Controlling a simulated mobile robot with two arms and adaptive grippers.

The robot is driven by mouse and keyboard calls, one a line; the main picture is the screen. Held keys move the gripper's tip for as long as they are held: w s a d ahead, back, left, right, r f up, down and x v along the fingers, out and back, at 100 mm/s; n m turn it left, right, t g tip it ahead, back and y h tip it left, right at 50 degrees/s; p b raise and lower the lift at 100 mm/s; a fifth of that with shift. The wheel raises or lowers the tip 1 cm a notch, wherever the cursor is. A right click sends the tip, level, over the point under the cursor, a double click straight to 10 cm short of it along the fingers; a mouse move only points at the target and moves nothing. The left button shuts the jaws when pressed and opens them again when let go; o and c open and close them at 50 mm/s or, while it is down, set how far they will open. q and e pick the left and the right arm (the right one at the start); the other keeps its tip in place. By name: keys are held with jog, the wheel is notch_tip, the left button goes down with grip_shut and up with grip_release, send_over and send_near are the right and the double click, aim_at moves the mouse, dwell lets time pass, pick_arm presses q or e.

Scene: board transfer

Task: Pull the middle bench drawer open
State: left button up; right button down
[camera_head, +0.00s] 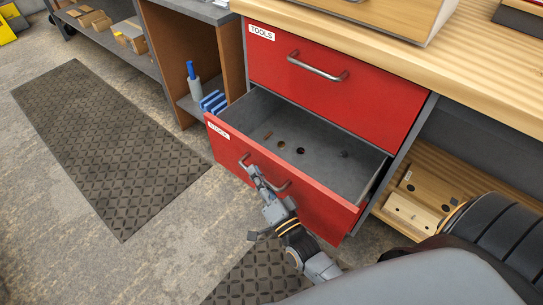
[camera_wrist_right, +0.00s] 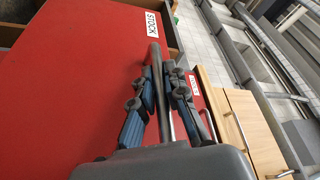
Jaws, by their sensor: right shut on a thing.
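The red drawer labelled STOCK (camera_head: 312,205) is pulled out below the red TOOLS drawer (camera_head: 330,92), which is closed. Its grey inside (camera_head: 320,155) shows a few small round items on the floor. My right gripper (camera_head: 257,179) is at the front of the STOCK drawer, shut on its metal bar handle (camera_head: 282,188). In the right wrist view, the gripper fingers (camera_wrist_right: 162,82) lie on both sides of the handle bar (camera_wrist_right: 154,52), with the red front and STOCK label behind. My left gripper is not in view.
A wooden worktop (camera_head: 455,75) lies above the drawers. An open shelf with wooden pieces (camera_head: 412,214) is at the right. A dark patterned mat (camera_head: 110,145) lies on the floor at left. The floor before the drawer has free room.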

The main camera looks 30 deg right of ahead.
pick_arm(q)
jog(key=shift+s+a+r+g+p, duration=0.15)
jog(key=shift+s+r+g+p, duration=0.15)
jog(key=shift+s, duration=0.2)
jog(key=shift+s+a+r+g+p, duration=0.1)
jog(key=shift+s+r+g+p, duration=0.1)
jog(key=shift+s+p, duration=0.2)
pick_arm(e)
jog(key=s+a, duration=0.3)
jog(key=a, duration=0.5)
jog(key=shift+s, duration=0.25)
jog(key=shift+a, duration=0.1)
jog(key=c, duration=1.4)
grip_release()
jog(key=shift+o, duration=0.2)
jog(key=v, duration=1.2)
